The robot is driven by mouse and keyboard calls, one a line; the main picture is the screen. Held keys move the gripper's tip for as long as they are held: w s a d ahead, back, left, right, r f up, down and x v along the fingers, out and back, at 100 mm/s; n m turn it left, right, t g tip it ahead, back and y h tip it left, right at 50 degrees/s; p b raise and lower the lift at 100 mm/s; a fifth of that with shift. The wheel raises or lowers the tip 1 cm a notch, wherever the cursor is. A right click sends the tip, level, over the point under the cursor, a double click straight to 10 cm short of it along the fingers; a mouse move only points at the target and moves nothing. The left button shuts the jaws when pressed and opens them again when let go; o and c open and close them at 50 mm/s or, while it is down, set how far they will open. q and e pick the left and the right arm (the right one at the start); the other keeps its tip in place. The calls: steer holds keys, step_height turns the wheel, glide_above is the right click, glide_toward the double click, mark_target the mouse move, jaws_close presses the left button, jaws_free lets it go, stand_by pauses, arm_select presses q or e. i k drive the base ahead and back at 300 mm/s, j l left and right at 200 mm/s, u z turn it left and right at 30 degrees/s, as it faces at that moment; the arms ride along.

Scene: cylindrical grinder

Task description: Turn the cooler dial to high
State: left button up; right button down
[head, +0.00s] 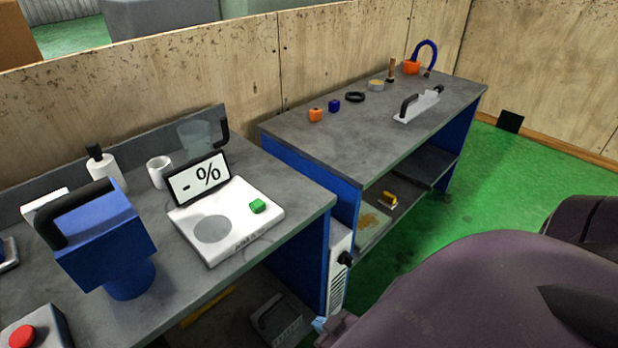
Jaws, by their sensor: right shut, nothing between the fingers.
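The cooler (337,285) is a narrow white unit with vents, standing at the right end of the near workbench. Its black dial (345,259) sticks out from its right side, near the top. I cannot read the dial's setting from here. My right gripper (321,324) is at the bottom middle, at the end of my purple arm, which covers the lower right. It is shut and empty, below the dial and apart from it in the picture. My left gripper is not in view.
The near workbench (290,195) holds a white scale (265,225), a blue device (105,240) and a red button (21,336). A second workbench (310,140) with small items stands behind. Green floor (400,235) shows between that bench and my arm.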

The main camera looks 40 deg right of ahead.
mark_target(345, 258)
steer(key=l+z, duration=0.15)
steer(key=l, duration=0.4)
steer(key=l+z, duration=0.1)
steer(key=l, duration=0.5)
steer(key=i+l+z, duration=0.15)
steer(key=l, duration=0.4)
steer(key=l+z, duration=0.25)
steer(key=k+l+u, duration=0.2)
steer(key=l, duration=0.25)
steer(key=j+z, duration=0.2)
steer(key=j, duration=0.45)
steer(key=k+j+z, duration=0.1)
steer(key=j+z, duration=0.15)
steer(key=j, duration=0.4)
steer(key=k+j+z, duration=0.2)
steer(key=j, duration=0.4)
steer(key=i+j, duration=0.05)
steer(key=i, duration=0.05)
